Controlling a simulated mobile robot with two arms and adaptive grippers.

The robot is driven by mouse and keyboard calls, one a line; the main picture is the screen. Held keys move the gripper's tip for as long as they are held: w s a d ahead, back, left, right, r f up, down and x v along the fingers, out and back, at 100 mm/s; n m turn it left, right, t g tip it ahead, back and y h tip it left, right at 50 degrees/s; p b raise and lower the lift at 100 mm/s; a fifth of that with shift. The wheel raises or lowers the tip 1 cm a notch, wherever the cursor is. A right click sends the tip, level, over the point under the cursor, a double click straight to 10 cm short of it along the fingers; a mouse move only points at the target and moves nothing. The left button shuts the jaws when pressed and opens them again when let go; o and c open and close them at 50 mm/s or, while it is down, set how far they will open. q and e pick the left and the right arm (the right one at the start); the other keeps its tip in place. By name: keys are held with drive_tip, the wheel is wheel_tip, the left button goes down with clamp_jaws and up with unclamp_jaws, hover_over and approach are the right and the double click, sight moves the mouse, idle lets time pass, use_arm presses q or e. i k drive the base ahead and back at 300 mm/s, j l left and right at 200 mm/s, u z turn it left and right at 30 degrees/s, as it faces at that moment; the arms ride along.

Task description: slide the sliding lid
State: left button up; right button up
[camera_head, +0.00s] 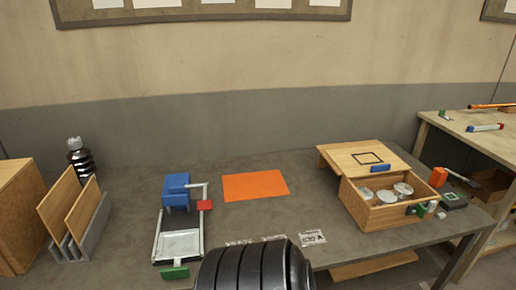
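The sliding lid (345,157) is a flat wooden panel with a black square outline and a blue handle (380,168) near its front edge. It lies over the back of a wooden box (368,219) at the right of the table and reaches out past the box's back left. The front of the box is open, and several round silvery pieces (402,189) show inside. Neither gripper can be made out in the head view. A black ribbed part, likely of my own arm, is at the bottom centre, well left of the box.
An orange mat (254,185) lies mid-table. A blue device with a sliding tray (180,246) stands left of it. A rack with wooden boards (78,237) is far left. Small green and grey pieces (453,200) and an orange block (438,177) sit close to the box's right side.

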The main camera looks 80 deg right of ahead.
sight(367, 160)
drive_tip(key=z, duration=3.75)
